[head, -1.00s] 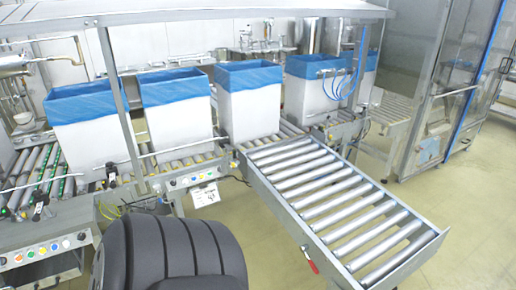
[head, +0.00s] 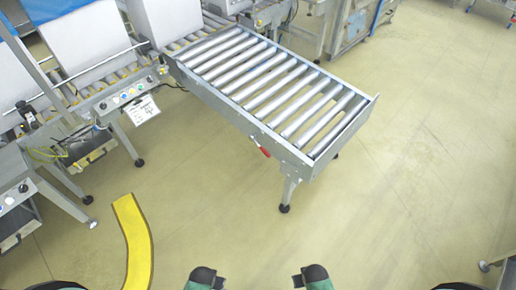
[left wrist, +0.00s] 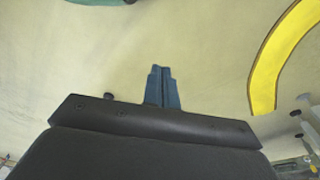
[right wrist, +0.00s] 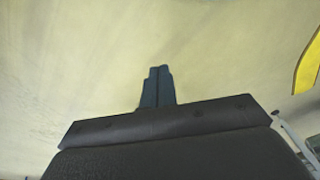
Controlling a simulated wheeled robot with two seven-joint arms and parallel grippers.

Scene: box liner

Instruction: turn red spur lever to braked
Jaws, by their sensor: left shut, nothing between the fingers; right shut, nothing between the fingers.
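The red spur lever (head: 262,148) is a small red handle on the near side rail of the short roller conveyor (head: 322,158), by the top of its leg. In the head view it slants down to the right from its pivot. My left gripper (left wrist: 162,70) shows in the left wrist view, its blue fingers together and empty over bare floor. My right gripper (right wrist: 159,70) shows in the right wrist view, also closed and empty over floor. Neither gripper touches the lever, and the lever is in neither wrist view.
The main roller line with tall white boxes (head: 85,35) runs along the upper left, with a button panel (head: 125,95) and a hanging white tag (head: 141,110). A curved yellow floor marking (head: 135,240) lies at lower left. The floor before the spur is open.

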